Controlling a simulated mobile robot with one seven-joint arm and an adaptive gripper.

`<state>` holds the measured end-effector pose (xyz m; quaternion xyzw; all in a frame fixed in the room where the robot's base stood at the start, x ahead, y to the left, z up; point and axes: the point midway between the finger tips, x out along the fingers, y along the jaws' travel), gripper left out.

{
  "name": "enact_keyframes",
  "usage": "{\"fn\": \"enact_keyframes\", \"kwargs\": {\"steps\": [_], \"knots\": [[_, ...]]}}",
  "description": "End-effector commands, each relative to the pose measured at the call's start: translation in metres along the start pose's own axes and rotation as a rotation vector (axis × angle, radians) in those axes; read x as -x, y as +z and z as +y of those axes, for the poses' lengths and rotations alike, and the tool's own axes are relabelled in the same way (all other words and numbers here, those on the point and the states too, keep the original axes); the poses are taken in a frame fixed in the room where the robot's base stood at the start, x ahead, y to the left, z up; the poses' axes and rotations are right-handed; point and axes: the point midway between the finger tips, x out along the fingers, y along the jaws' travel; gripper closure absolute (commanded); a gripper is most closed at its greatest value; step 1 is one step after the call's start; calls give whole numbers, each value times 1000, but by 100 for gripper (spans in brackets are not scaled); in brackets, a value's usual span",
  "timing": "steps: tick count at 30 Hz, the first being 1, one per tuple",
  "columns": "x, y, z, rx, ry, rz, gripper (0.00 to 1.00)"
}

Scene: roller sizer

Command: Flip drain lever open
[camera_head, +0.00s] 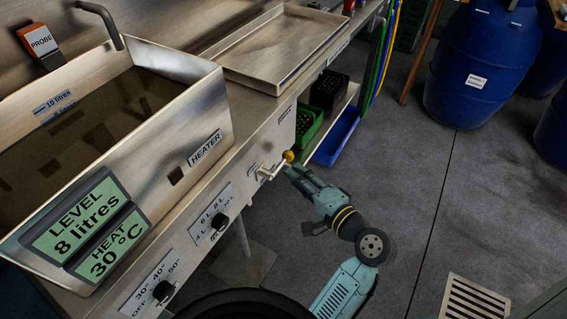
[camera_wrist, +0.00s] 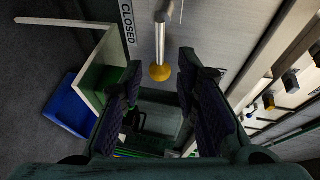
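The drain lever is a thin metal bar with a yellow ball knob (camera_head: 288,156) on its end. It sticks out from the front panel of the steel sizer unit, below the heater tank. In the wrist view the knob (camera_wrist: 160,73) lies between the two finger lines, with the metal lever bar (camera_wrist: 160,42) behind it and a CLOSED label (camera_wrist: 128,22) to its left. My gripper (camera_head: 291,170) is close to the knob, just below and right of it. Its fingers are apart, one on each side of the knob in the wrist view. I cannot tell whether either finger touches it.
The steel tank (camera_head: 200,110) with LEVEL and HEAT displays and a shallow steel tray (camera_head: 262,78) stand above the panel. Below are a green crate (camera_head: 308,128) and a blue bin (camera_head: 335,138). Blue barrels (camera_head: 483,60) stand at the back right. Floor on the right is mostly clear.

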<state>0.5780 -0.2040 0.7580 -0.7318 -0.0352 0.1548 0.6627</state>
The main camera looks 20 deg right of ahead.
Motion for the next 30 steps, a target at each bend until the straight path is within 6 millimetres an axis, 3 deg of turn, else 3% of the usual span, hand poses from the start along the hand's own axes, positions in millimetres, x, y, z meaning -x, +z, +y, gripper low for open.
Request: {"fn": "enact_keyframes", "kwargs": {"steps": [6,12,22,30], "knots": [[-38,0,-2,1,1,-1,71],[-57,0,-1,1,1,0,71],[-60,0,0,1,0,1,72],[-59,0,0,1,1,1,90]]}}
